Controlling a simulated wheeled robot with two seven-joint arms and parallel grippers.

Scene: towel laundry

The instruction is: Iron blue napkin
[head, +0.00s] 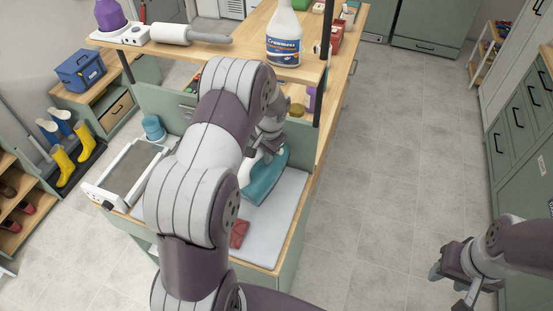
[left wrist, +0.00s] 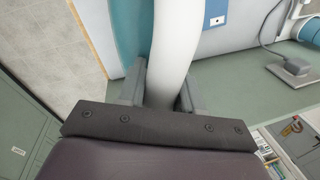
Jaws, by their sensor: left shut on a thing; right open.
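My left gripper (head: 255,157) is over the pressing pad (head: 268,232) on the worktable, partly hidden behind my own arm. It is shut on the white handle of the iron (head: 268,178), which has a teal body. In the left wrist view the white handle (left wrist: 173,50) passes between the two fingers of my left gripper (left wrist: 162,88). A folded red cloth (head: 239,233) lies on the pad in front of the iron. I cannot make out a blue napkin; my arm and the iron cover part of the pad. My right gripper (head: 458,289) is open and empty over the floor at the lower right.
A white tray-like frame (head: 125,173) and a blue cup (head: 153,128) stand left of my arm. A shelf (head: 230,50) above the table's back holds a spray bottle (head: 284,35) and a lint roller (head: 185,34). The floor right of the table is clear.

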